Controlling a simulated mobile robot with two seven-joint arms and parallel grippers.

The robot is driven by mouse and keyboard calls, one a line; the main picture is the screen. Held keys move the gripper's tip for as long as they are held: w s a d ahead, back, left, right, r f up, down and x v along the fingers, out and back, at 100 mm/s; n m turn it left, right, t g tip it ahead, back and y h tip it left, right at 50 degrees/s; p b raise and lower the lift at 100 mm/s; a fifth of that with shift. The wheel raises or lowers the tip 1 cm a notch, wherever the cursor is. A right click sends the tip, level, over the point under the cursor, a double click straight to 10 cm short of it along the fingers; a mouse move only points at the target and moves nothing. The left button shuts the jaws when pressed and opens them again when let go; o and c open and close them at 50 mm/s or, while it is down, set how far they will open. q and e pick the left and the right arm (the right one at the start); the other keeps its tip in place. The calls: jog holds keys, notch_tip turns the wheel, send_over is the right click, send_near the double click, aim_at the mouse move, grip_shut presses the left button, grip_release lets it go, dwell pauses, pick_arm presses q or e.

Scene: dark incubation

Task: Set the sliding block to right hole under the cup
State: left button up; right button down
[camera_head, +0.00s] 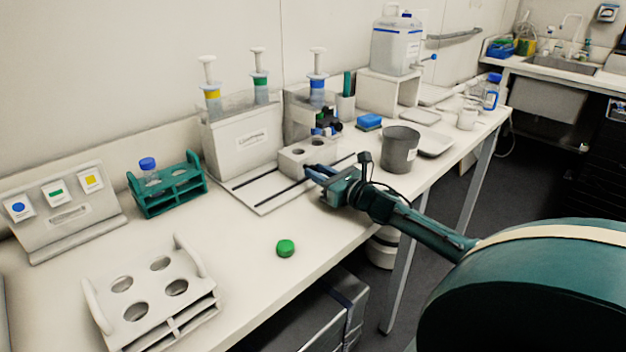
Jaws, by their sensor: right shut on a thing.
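The sliding block (292,165) is a whitish block with two round holes in its top. It sits on the white base plate with dark rails (262,203), in front of the dispenser. My right gripper (312,174) reaches in from the right and is shut on the block's front side; the fingertips are small and partly hidden. Above the block, a dark and blue part (328,124) hangs below the blue-banded plunger (317,88). I cannot make out a cup clearly there. My left gripper is not in view.
A grey beaker (399,150) stands right of my gripper. A green cap (285,248) lies near the front edge. A teal rack (168,203) holds a blue-capped bottle (148,164). A white rack with empty holes (160,315) is at front left.

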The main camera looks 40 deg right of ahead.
jog(key=c, duration=1.2)
grip_release()
jog(key=shift+s+f, duration=0.15)
jog(key=shift+s, duration=0.45)
jog(key=s, duration=0.8)
jog(key=s+d, duration=0.1)
jog(key=s, duration=0.3)
